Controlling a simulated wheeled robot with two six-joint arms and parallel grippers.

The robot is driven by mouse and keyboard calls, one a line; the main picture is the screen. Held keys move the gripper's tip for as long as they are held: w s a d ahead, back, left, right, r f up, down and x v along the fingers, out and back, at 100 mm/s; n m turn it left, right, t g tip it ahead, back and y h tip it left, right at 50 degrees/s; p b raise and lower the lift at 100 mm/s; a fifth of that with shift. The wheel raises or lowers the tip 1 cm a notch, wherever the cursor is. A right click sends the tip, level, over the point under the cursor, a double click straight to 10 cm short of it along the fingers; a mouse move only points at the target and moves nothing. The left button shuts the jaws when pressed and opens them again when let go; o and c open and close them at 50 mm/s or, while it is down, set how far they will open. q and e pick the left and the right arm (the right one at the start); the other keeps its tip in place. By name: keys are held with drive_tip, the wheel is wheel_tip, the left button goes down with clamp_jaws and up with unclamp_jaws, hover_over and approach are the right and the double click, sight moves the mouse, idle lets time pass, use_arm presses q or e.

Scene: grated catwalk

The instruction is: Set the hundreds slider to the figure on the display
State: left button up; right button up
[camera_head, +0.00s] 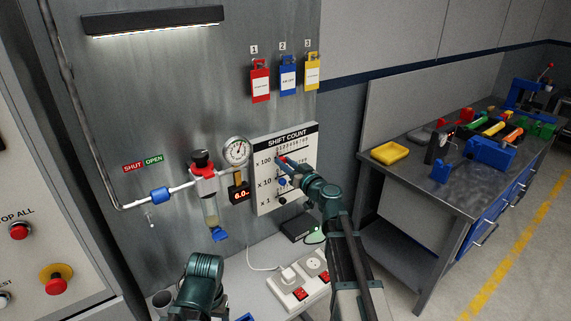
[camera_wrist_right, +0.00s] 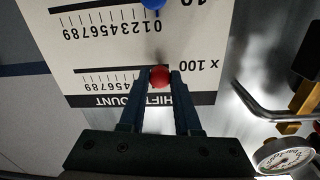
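The white SHIFT COUNT board (camera_head: 265,186) hangs on the metal wall, with rows marked x 100, x 10 and x 1. The red knob of the x 100 row (camera_wrist_right: 160,77) is at the low end of its scale, roughly in line with the 0 of the row below. Fingers hide the digits beside it. My right gripper (camera_wrist_right: 160,80) is shut on the red knob, a finger against each side. A small display (camera_head: 240,196) left of the board glows orange and seems to read 6.0. My left arm shows at bottom, its gripper out of view.
The blue knob (camera_wrist_right: 153,3) of the x 10 row is close to the red one. A pressure gauge (camera_head: 236,151) and pipe stand left of the board. A power strip (camera_head: 298,290) lies below. A cluttered workbench (camera_head: 440,185) stands at right.

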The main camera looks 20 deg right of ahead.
sight(297, 149)
clamp_jaws()
drive_tip(key=shift+d, duration=0.15)
idle(0.9)
drive_tip(key=w+d, duration=0.1)
drive_tip(key=d, duration=0.1)
drive_tip(key=w+d, duration=0.1)
drive_tip(key=d, duration=0.2)
drive_tip(key=w+d, duration=0.1)
drive_tip(key=d, duration=0.1)
drive_tip(key=shift+d, duration=0.35)
drive_tip(key=o, duration=0.7)
unclamp_jaws()
drive_tip(key=shift+o, duration=0.2)
drive_tip(key=shift+s, duration=0.1)
drive_tip(key=v, duration=1.3)
drive_tip(key=shift+s+d, duration=0.15)
drive_tip(key=shift+s, duration=0.2)
